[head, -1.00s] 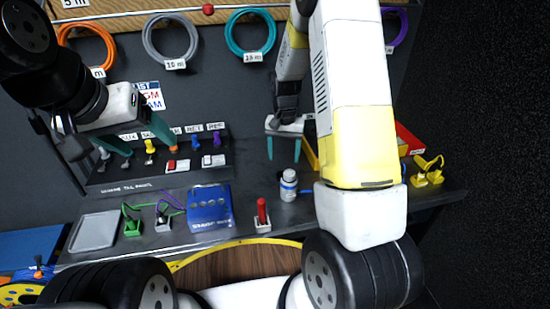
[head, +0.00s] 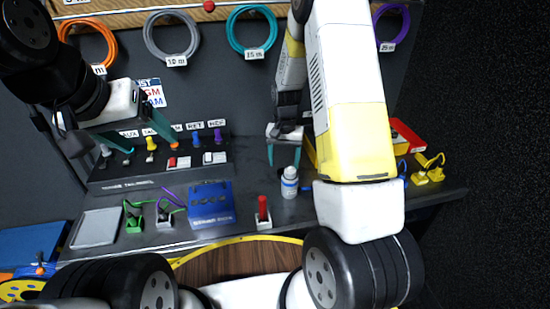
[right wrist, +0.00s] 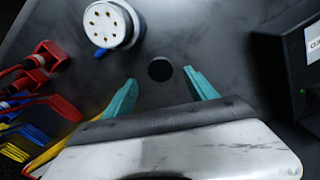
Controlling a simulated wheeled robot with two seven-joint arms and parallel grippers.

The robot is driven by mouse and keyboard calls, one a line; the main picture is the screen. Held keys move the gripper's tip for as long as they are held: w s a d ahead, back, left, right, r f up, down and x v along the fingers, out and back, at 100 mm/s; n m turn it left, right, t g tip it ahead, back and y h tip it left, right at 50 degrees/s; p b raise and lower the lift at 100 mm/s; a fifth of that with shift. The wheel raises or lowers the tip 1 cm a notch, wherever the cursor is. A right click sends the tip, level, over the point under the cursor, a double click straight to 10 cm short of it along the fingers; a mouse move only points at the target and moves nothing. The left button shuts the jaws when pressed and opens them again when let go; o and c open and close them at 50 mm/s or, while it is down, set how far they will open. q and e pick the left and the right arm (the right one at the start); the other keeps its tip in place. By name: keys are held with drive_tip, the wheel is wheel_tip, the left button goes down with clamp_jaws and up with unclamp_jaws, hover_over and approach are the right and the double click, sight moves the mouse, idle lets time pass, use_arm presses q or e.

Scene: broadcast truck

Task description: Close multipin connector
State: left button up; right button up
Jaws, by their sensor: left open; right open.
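The multipin connector (head: 290,183) is a white and grey upright cylinder on the dark bench in the head view. In the right wrist view the connector (right wrist: 108,24) shows a round white face with a ring of brass pins and a blue lever (right wrist: 102,53) sticking out from its lower side. My right gripper (head: 284,160) is open and empty, just behind and above the connector. In the right wrist view the right gripper (right wrist: 160,80) has its teal fingers apart, beside the connector and not touching it. My left gripper (head: 152,147) is open and empty over the switch panel.
A panel with coloured plugs (head: 158,165) stands at the left. A blue box (head: 210,203), a red-handled switch (head: 263,213) and a grey tray (head: 96,228) are on the bench. Yellow connectors (head: 428,172) lie at the right. A dark hole (right wrist: 160,69) shows between my right fingers.

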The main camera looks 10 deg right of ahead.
sight(283, 172)
wheel_tip(283, 172, down, 4)
drive_tip(key=shift+s+a+f, duration=0.1)
drive_tip(key=shift+a, duration=0.05)
drive_tip(key=shift+c, duration=0.3)
drive_tip(key=c, duration=1.4)
